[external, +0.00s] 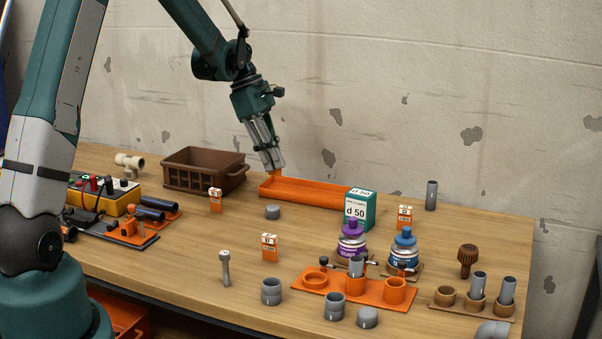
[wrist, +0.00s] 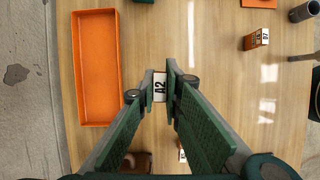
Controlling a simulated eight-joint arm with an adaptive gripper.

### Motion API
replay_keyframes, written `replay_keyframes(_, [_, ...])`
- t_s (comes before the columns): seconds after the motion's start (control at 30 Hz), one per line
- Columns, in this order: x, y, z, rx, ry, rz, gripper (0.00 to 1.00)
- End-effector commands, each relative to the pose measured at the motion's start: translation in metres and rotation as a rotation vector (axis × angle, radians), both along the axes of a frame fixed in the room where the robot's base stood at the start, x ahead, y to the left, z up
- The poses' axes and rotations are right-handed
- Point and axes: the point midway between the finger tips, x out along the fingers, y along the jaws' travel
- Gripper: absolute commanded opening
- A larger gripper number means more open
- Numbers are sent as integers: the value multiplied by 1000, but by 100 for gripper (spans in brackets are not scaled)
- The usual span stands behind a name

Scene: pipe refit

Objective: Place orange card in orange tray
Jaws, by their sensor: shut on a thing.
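My gripper (external: 272,168) is shut on an orange card (wrist: 160,87), whose white label with "A2" shows between the fingertips in the wrist view. The rest of that card is mostly hidden, and in the external view it blends with the tray. The orange tray (external: 308,190) is a shallow, long box at the back of the table. In the wrist view the tray (wrist: 97,65) looks empty and lies left of my gripper (wrist: 160,92); the card shows outside its right wall, near its lower end.
Other orange cards stand at the left (external: 215,201), front (external: 270,247) and right (external: 404,216). A brown crate (external: 204,170) stands left of the tray. A green box (external: 360,209) stands by its right end. Bottles and pipe fittings fill the front right.

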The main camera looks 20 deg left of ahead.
Motion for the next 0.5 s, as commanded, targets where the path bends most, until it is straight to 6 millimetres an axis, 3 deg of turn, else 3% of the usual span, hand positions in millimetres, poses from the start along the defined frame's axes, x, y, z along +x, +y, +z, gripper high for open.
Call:
replay_keyframes(0.1, [29, -6, -1, 0, 0, 6, 3])
replay_keyframes(0.5, [113, -24, -7, -1, 1, 32, 3])
